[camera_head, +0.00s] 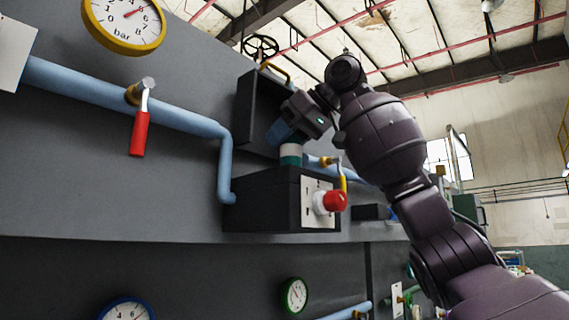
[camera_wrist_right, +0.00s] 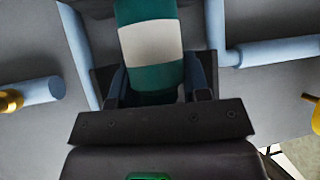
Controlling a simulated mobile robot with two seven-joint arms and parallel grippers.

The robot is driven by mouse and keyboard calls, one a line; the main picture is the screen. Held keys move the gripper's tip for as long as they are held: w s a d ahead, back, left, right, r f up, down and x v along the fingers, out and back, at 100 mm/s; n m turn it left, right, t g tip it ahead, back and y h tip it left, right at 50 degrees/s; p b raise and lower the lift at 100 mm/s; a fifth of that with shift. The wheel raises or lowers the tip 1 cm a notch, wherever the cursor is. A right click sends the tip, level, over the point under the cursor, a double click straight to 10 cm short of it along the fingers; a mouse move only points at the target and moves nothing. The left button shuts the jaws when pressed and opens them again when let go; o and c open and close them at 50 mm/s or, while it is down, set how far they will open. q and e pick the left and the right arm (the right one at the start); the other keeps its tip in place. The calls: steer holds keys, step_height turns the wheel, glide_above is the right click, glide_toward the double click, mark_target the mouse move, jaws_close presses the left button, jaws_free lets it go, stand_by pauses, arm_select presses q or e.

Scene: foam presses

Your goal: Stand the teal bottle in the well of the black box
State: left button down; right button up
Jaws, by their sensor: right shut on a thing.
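The teal bottle (camera_head: 291,160) has a white band and stands roughly upright at the top of the black box (camera_head: 258,205). Its lower end meets the box top; I cannot tell whether it is in the well, whose opening is hidden. My right gripper (camera_head: 287,133) is above the box and shut on the bottle's upper part. In the right wrist view the bottle (camera_wrist_right: 150,43) lies between the two blue-grey fingers (camera_wrist_right: 157,84). My left gripper is not in view.
A white plate with a red knob (camera_head: 334,201) is on the box front. A black housing (camera_head: 258,100) rises behind it. Blue pipes (camera_head: 130,101) run along the grey wall, with a red-handled valve (camera_head: 139,132) at left.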

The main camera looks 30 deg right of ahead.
mark_target(284, 161)
steer(key=shift+f, duration=0.45)
step_height(284, 161, down, 4)
steer(key=shift+r, duration=0.25)
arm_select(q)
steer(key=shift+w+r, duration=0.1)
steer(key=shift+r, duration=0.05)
arm_select(e)
steer(key=shift+f, duration=0.1)
steer(key=shift+a, duration=0.1)
steer(key=shift+f, duration=0.1)
steer(key=o, duration=1)
steer(key=shift+o, duration=0.2)
